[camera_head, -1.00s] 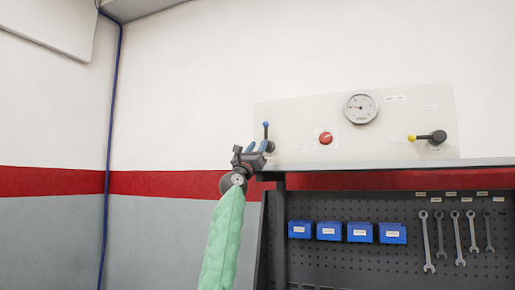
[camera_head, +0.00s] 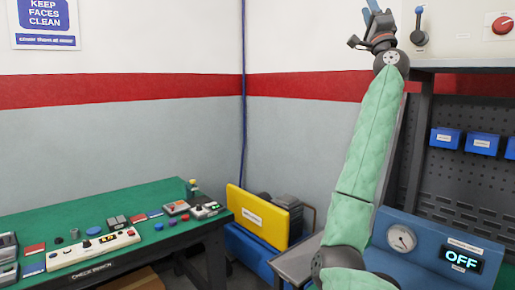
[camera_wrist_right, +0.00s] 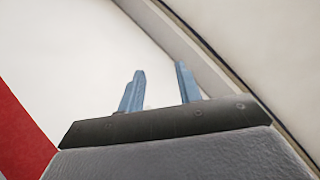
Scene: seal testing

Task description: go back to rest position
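My right gripper (camera_head: 374,18) is raised at the top of the head view, on the end of my green-sleeved arm. It is beside and to the left of a lever with a blue knob (camera_head: 419,22) on the wall panel, with a visible gap between them. In the right wrist view its two blue fingers (camera_wrist_right: 158,92) stand apart with nothing between them, in front of bare white wall. My left gripper is in no view.
A green workbench (camera_head: 120,222) with several small devices stands at the left. A blue gauge unit with an OFF display (camera_head: 461,259) and a pegboard rack (camera_head: 460,190) with blue bins are at the right.

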